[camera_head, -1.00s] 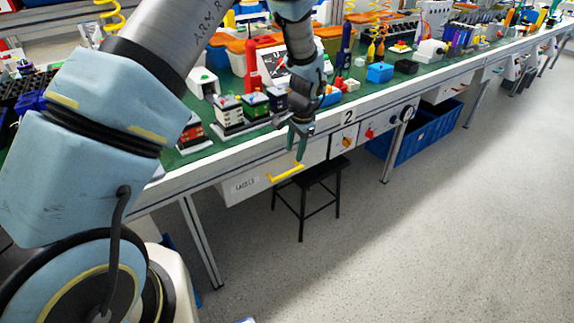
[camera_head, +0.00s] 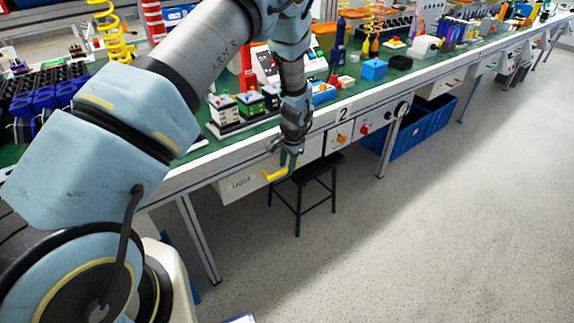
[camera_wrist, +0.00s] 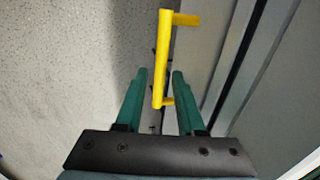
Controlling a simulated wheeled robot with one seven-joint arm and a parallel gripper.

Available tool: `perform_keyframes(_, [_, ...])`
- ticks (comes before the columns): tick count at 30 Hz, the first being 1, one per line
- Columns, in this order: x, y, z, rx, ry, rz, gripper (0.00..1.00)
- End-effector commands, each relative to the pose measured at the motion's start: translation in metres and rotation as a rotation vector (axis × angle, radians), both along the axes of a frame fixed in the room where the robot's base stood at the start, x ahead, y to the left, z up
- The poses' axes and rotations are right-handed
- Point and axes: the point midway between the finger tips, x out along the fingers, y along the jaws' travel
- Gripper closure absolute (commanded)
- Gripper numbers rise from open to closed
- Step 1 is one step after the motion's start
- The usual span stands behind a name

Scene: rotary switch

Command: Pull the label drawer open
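The label drawer (camera_head: 238,187) is a pale box front lettered "LABELS" under the bench edge, and it looks closed. Its yellow bar handle (camera_head: 277,174) is on the right part of the front. My gripper (camera_head: 289,164) points down at the handle and covers part of it. In the wrist view, my gripper (camera_wrist: 160,72) has its two green fingers apart, one on each side of the yellow handle (camera_wrist: 160,62). Gaps show between the handle and both fingers. The handle's near end lies between the fingers, and its far end reaches past the tips.
A black stool (camera_head: 318,171) stands under the bench, close to the right of the drawer. Switch panels (camera_head: 342,138) and a blue crate (camera_head: 425,125) are further right. The bench top (camera_head: 205,147) is crowded. The floor (camera_head: 420,230) in front is clear.

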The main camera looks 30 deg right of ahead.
Motion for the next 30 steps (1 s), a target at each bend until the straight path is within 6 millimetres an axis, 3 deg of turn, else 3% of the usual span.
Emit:
perform_keyframes(2, [0.0,0.0,0.0001,0.0,0.0,0.0,0.72])
perform_keyframes(9, [0.0,0.0,0.0002,0.0,0.0,0.0,0.99])
perform_keyframes(30, [-0.0002,0.0,0.0004,0.0,0.0,0.0,1.0])
